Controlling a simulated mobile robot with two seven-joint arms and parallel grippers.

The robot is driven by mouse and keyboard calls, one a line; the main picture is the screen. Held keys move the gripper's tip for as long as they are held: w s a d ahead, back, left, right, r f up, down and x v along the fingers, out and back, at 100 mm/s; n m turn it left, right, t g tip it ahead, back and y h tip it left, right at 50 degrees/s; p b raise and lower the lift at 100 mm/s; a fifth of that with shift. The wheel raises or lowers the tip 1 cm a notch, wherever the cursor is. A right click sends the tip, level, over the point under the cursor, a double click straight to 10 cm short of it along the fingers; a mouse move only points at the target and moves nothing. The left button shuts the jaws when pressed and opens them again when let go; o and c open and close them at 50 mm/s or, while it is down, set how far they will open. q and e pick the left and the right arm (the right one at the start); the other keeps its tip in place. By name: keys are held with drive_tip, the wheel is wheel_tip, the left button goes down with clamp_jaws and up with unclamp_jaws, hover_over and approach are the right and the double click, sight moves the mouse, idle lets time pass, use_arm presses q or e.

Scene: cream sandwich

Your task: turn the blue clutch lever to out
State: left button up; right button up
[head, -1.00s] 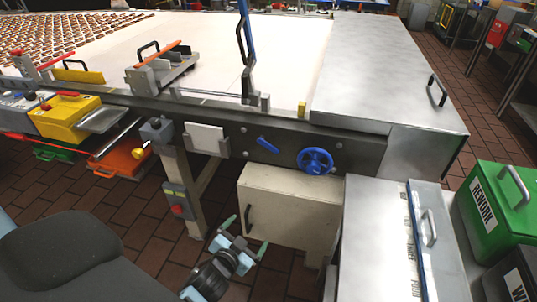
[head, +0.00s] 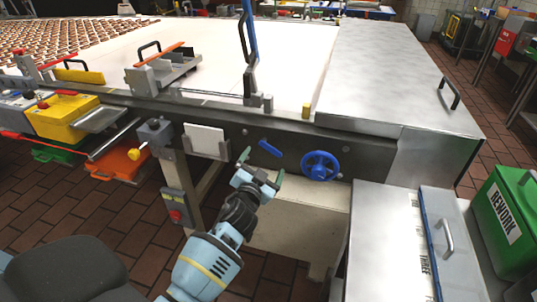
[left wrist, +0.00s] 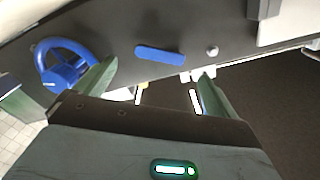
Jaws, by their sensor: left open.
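The blue clutch lever (head: 269,148) is a short bar on the dark side rail of the conveyor, tilted down to the right in the head view. In the left wrist view the lever (left wrist: 160,55) lies nearly level, ahead of the fingers and apart from them. My left gripper (head: 262,168) is open and empty, just below the lever in the head view. Its two green fingers (left wrist: 152,82) point toward the rail in the left wrist view. My right gripper is not in view.
A blue handwheel (head: 320,166) sits on the rail right of the lever; it also shows in the left wrist view (left wrist: 62,65). A white plate (head: 204,141) is on the left. A cream cabinet (head: 300,230) stands below, and a steel-topped unit (head: 385,240) at right.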

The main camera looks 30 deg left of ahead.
sight(270, 150)
use_arm(q)
drive_tip(key=x, duration=0.4)
drive_tip(key=shift+w+a+b, duration=0.1)
drive_tip(key=shift+w+b, duration=0.15)
drive_tip(key=shift+b, duration=0.05)
drive_tip(key=shift+w+a, duration=0.1)
drive_tip(key=shift+w, duration=0.4)
drive_tip(key=c, duration=1.4)
drive_tip(key=shift+o, duration=0.2)
